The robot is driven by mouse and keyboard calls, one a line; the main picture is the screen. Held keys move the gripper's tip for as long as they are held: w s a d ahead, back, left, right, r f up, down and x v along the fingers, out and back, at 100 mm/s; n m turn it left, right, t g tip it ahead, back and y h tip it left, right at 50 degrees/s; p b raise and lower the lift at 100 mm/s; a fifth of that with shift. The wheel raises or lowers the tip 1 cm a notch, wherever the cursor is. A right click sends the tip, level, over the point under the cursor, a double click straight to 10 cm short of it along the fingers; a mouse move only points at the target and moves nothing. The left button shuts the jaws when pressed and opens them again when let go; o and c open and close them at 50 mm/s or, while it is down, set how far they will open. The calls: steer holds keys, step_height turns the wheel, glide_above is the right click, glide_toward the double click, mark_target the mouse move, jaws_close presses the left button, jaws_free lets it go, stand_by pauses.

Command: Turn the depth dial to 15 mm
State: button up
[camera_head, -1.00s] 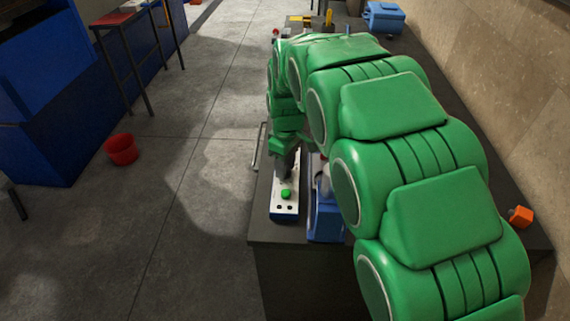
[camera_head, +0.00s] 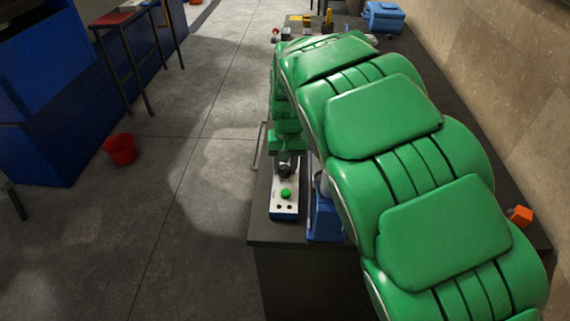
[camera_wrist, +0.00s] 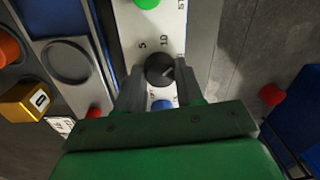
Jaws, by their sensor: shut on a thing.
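The depth dial is a round black knob (camera_wrist: 160,69) on a white control panel (camera_wrist: 150,25). The figures 5 and 10 are printed beside it; other marks are partly hidden. A pale pointer line on the knob points toward the right side, but I cannot tell the exact setting. My gripper (camera_wrist: 160,84) is shut on the dial, with one finger at each side of it. In the head view the dial (camera_head: 285,171) shows just below my gripper (camera_head: 287,160), and the panel (camera_head: 276,203) lies on the dark bench.
A green button (camera_head: 286,194) sits on the panel near the dial. The blue press (camera_head: 325,222) stands close to its right. A yellow block (camera_wrist: 27,101) marked 0 lies left in the wrist view. A red bucket (camera_head: 121,149) stands on the open floor.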

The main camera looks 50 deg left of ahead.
mark_target(287, 168)
steer(key=shift+m, duration=1.9)
steer(key=o, duration=1)
steer(key=shift+o, duration=0.2)
steer(key=shift+w+d+r, duration=0.1)
steer(key=shift+r, duration=1.85)
steer(key=shift+d+r, duration=0.1)
steer(key=shift+r, duration=1.85)
